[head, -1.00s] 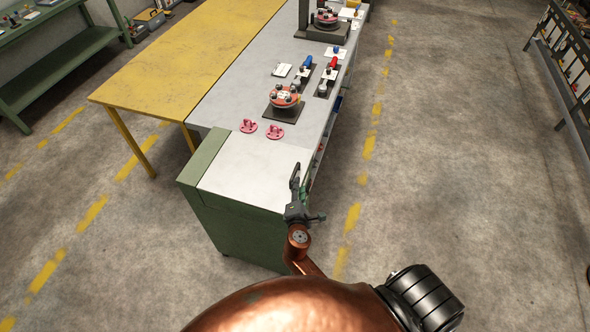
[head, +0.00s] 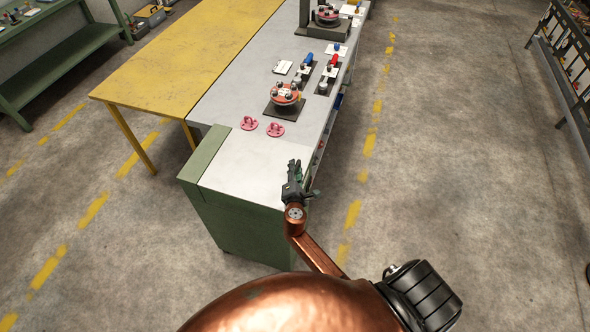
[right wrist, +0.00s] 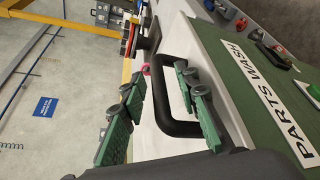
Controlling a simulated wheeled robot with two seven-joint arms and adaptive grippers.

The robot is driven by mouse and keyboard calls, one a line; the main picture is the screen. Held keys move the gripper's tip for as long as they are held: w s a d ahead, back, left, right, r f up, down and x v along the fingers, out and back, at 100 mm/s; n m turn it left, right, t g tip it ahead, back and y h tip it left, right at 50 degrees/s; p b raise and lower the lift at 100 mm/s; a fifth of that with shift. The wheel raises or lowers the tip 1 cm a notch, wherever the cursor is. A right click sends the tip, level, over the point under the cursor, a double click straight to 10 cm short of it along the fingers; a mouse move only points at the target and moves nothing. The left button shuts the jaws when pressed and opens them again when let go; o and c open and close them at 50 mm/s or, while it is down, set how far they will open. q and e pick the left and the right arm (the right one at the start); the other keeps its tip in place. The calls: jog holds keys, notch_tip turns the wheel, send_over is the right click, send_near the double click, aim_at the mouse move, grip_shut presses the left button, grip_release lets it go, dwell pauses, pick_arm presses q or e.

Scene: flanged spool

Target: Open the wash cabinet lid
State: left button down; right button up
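The wash cabinet (head: 235,225) is a green box at the near end of the bench, and its pale lid (head: 250,165) lies flat and closed on top. In the right wrist view a black loop handle (right wrist: 163,105) stands on the pale lid, beside a green front with a "PARTS WASH" label (right wrist: 268,95). My right gripper (head: 293,168) is at the lid's right edge. In the right wrist view its green-padded fingers (right wrist: 160,112) are apart, with the handle's bar between them; contact cannot be told. My left gripper is not in view.
Two pink parts (head: 262,127) lie just beyond the lid. An orange-red spool (head: 285,95) sits on a dark plate on the grey bench (head: 235,95). A yellow table (head: 180,60) adjoins at left. The floor to the right is clear.

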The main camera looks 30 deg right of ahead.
jog(key=shift+c, duration=0.3)
grip_shut()
dwell(0.3)
